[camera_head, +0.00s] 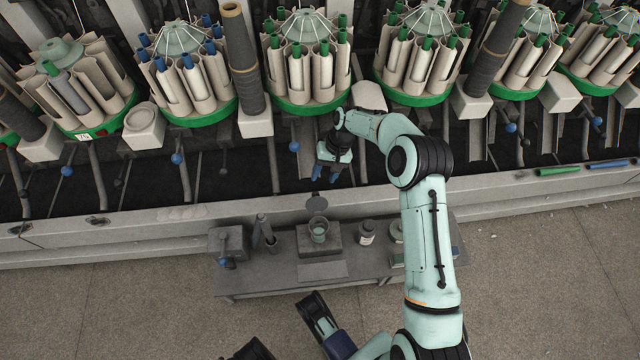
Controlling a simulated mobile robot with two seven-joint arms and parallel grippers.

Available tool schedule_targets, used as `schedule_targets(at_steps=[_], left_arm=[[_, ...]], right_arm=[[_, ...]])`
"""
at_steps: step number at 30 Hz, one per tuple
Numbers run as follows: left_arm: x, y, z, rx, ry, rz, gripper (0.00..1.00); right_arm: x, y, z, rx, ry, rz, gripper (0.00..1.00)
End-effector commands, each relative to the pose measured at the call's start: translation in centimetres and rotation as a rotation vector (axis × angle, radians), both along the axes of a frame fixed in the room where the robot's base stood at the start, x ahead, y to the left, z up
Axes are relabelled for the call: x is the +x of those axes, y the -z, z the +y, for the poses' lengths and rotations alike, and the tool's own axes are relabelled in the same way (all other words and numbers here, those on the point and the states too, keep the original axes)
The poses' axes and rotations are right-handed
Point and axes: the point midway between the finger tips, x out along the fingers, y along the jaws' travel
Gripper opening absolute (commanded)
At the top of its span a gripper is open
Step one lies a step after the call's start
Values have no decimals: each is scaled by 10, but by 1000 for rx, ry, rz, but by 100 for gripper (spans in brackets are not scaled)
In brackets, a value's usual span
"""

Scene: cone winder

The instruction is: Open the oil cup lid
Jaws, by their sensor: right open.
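The oil cup (319,231) is a small, clear, greenish cup on a grey block at the middle of the low bench. A round grey disc (317,204), which looks like its lid, shows just behind the cup's rim. It looks raised, and the cup's inside shows; the hinge is too small to make out. My right gripper (327,172) is above and behind the disc in the picture, with its blue-tipped fingers apart and nothing between them. It does not appear to touch the disc.
The grey bench (300,285) also holds a small bottle (367,232), a dark slanted cylinder (267,231) and a grey box (228,242). Behind it runs the machine's front ledge (160,222), with yarn carousels beyond. The floor (540,290) at the right is clear.

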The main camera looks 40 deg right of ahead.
Motion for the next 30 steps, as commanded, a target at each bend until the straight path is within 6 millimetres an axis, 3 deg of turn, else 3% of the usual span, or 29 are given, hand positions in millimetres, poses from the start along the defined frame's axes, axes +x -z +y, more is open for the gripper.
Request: schedule_targets(at_steps=[3, 8, 30], left_arm=[[9, -9, -2, 0, 2, -30, 43], [15, -13, -2, 2, 3, -49, 43], [15, -13, -2, 2, 3, -49, 43]], right_arm=[[0, -20, -7, -1, 1, -2, 50], [-1, -30, -11, 1, 0, 1, 50], [-1, -32, -12, 1, 0, 1, 50]])
